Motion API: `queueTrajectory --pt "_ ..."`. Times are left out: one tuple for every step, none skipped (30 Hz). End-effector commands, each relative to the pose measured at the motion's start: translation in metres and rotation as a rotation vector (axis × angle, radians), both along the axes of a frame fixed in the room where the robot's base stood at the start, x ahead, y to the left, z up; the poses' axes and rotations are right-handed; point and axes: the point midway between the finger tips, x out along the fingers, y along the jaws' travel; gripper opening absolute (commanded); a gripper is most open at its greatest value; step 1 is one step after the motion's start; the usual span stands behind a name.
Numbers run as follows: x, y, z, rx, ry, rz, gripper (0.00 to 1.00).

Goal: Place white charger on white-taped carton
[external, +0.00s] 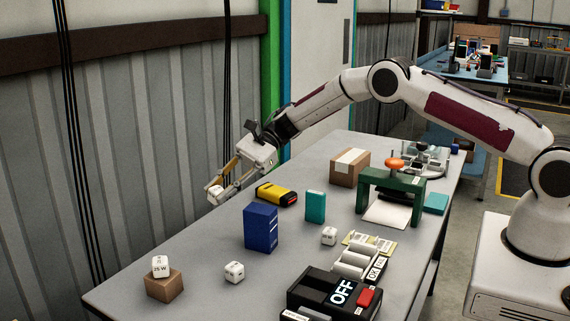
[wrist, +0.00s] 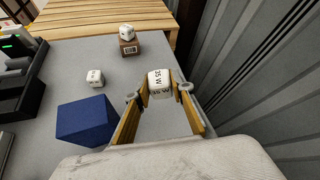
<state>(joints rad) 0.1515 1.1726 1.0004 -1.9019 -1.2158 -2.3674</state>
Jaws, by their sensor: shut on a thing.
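My gripper (wrist: 160,90) is shut on a white charger (wrist: 159,81) with dark print on it. In the external view my gripper (external: 216,190) holds this charger (external: 216,193) above the left edge of the table. A brown carton with white tape across its top (external: 349,168) stands at the back of the table, to the right of my gripper and apart from it. A smaller brown carton (external: 165,287) at the front left has another white charger (external: 160,266) on top. Two more white chargers lie on the table, one at the front (external: 234,272) and one near the middle (external: 329,236).
A blue box (external: 261,227), a teal box (external: 315,206) and a yellow-black tool (external: 277,194) stand between the charger and the taped carton. A green frame (external: 392,184) is right of that carton. A black device marked OFF (external: 335,293) is at the front.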

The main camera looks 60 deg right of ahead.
Motion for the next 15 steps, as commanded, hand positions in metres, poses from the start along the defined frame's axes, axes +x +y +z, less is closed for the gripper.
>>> queueTrajectory --pt "0.000 0.000 0.000 0.000 0.000 0.000 0.01" --pt "0.000 0.000 0.000 0.000 0.000 0.000 0.01" --pt "0.000 0.000 0.000 0.000 0.001 0.000 0.01" --pt "0.000 -0.001 0.000 0.000 0.002 -0.001 0.01" --pt "0.000 -0.002 0.000 0.001 0.003 -0.002 0.01" --pt "0.001 -0.003 0.000 0.001 0.008 -0.004 0.01" --pt "0.001 -0.006 0.000 0.003 0.010 -0.008 0.01" --pt "0.002 -0.009 0.000 0.003 0.012 -0.012 0.01" --pt "0.002 -0.014 0.001 0.003 0.016 -0.019 0.01" --pt "0.003 -0.018 0.002 0.003 0.017 -0.023 0.01" --pt "0.004 -0.023 0.003 0.004 0.019 -0.030 0.01" --pt "0.006 -0.031 0.005 0.005 0.024 -0.041 0.01" --pt "0.007 -0.037 0.006 0.005 0.026 -0.050 0.01" --pt "0.008 -0.044 0.008 0.006 0.029 -0.059 0.01" --pt "0.010 -0.054 0.011 0.007 0.031 -0.073 0.01"
